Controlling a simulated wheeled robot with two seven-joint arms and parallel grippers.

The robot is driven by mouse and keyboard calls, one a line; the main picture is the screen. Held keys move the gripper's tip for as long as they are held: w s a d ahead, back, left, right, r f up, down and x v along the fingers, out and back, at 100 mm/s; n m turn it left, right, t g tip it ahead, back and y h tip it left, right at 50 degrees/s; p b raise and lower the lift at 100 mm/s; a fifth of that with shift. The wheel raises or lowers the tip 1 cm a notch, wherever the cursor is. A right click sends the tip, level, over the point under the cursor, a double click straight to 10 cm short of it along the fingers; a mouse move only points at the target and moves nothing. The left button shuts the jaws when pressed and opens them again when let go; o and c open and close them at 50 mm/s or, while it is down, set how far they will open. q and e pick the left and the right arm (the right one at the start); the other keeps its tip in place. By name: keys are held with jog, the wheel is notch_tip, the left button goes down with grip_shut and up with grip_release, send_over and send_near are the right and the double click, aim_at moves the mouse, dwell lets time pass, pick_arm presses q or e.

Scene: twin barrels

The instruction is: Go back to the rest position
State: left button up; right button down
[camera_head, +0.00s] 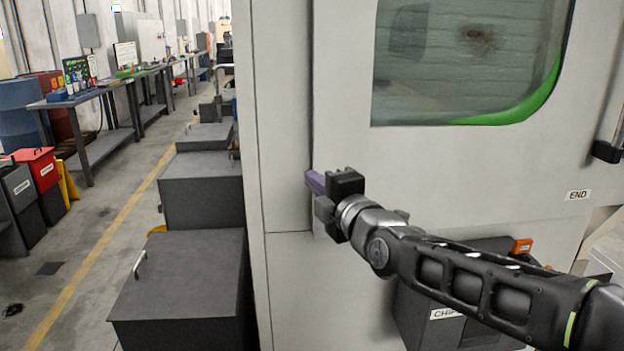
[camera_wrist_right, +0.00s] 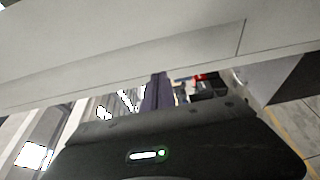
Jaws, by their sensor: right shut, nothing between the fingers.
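My right gripper (camera_head: 316,183) reaches in from the right in the head view, in front of the pale grey machine (camera_head: 280,150). Its purple fingers are shut and hold nothing. The fingers also show in the right wrist view (camera_wrist_right: 157,92), close to a pale machine panel (camera_wrist_right: 130,60). I cannot tell whether they touch the panel. My left gripper is in neither view.
The machine has a window (camera_head: 470,60) with a green edge. A dark bin (camera_head: 440,310) stands below my right arm. Dark grey boxes (camera_head: 185,285) line the machine's left side. Workbenches (camera_head: 100,95) stand farther left, with open floor between.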

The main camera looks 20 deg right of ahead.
dwell(0.4)
jog(key=s+a+f+m+g+y+p, duration=0.15)
jog(key=a+f+m+g, duration=0.35)
jog(key=f, duration=0.7)
jog(key=s+a+f+m+g+p, duration=0.1)
jog(key=s+a+f+m, duration=0.1)
jog(key=f+m, duration=0.75)
jog(key=s+a+f+m+g+p, duration=0.1)
jog(key=s+a+f+m+g, duration=0.2)
jog(key=f, duration=1.2)
jog(key=s+a+f+m+g+p, duration=0.1)
jog(key=s+a+f+g, duration=0.2)
jog(key=s+f, duration=0.7)
jog(key=s+a+f+m+g+y+p, duration=0.1)
jog(key=s+a+f+g, duration=0.3)
jog(key=s+f, duration=0.5)
jog(key=s+m+g+p, duration=0.1)
jog(key=s, duration=0.5)
jog(key=shift+f, duration=0.4)
jog(key=shift+s, duration=0.1)
